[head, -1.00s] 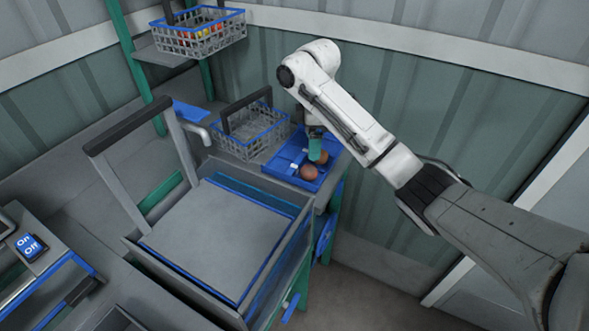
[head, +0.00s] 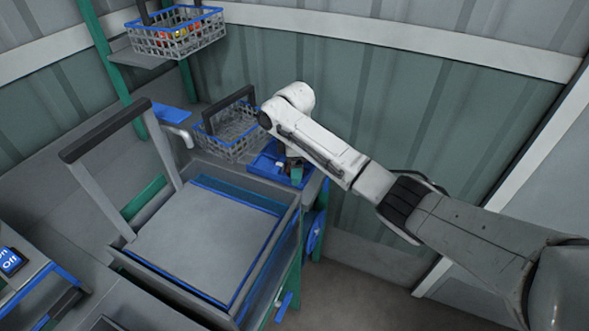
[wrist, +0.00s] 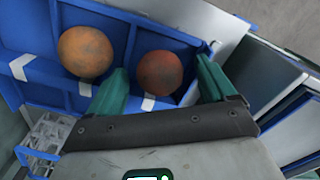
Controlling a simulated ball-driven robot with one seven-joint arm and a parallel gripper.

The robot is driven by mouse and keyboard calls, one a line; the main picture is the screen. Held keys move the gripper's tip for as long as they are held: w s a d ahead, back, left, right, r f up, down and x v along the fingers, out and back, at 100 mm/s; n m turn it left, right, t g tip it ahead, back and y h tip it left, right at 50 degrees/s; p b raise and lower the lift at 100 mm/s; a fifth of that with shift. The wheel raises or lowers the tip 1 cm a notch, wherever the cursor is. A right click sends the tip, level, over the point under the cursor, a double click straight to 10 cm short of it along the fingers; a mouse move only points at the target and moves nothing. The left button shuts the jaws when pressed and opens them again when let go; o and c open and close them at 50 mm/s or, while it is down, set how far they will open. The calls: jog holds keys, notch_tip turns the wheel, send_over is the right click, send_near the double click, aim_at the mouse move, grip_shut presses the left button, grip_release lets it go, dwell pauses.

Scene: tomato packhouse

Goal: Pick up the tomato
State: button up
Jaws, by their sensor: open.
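Two tomatoes lie in a blue tray (head: 262,163); the tray also fills the top of the wrist view (wrist: 35,65). One tomato (wrist: 86,51) is orange and sits to the left, outside my fingers. The other tomato (wrist: 159,73) is darker red and shows between my green fingertips. My gripper (wrist: 162,66) is open, with one finger on each side of the red tomato in the picture. I cannot tell whether the fingers touch it. In the head view my gripper (head: 293,170) is low over the tray, and the arm hides the tomatoes.
A grey wire basket (head: 230,135) with a dark handle stands left of the tray. Another basket (head: 175,38) with red and yellow produce sits on a higher shelf. A corrugated wall stands behind.

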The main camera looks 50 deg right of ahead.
jog(key=c, duration=0.8)
jog(key=shift+c, duration=0.2)
